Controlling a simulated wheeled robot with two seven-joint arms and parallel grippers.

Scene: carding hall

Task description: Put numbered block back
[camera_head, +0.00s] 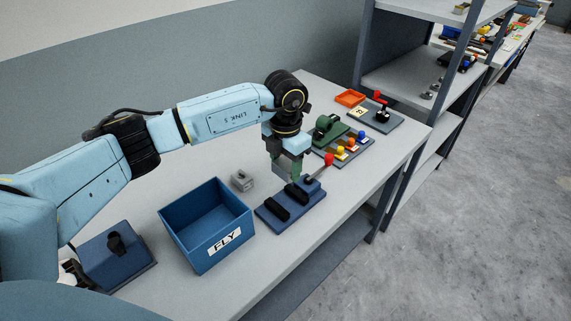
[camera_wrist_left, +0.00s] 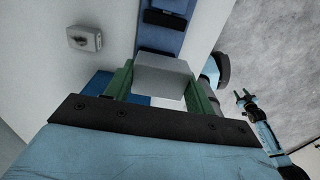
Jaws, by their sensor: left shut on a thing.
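My left gripper (camera_head: 284,168) is shut on a plain grey block, held between its green fingers. The grey block (camera_wrist_left: 163,76) shows best in the left wrist view; no number is visible on the faces I see. The gripper is over the far-left side of a blue fixture (camera_head: 268,219) with black bars and a red-knobbed lever (camera_head: 328,160). I cannot tell whether the block touches the fixture. The fixture also shows in the left wrist view (camera_wrist_left: 167,40). My right gripper (camera_wrist_left: 245,96) appears in the left wrist view, fingers apart and empty, away over the floor side.
A blue bin labelled FLY (camera_head: 164,222) stands left of the fixture. A small grey piece (camera_head: 242,180) lies behind. A blue box with a black handle (camera_head: 130,262) is at the left. A green device (camera_head: 328,128), coloured-knob panel (camera_head: 358,157) and orange tray (camera_head: 350,98) stand beyond.

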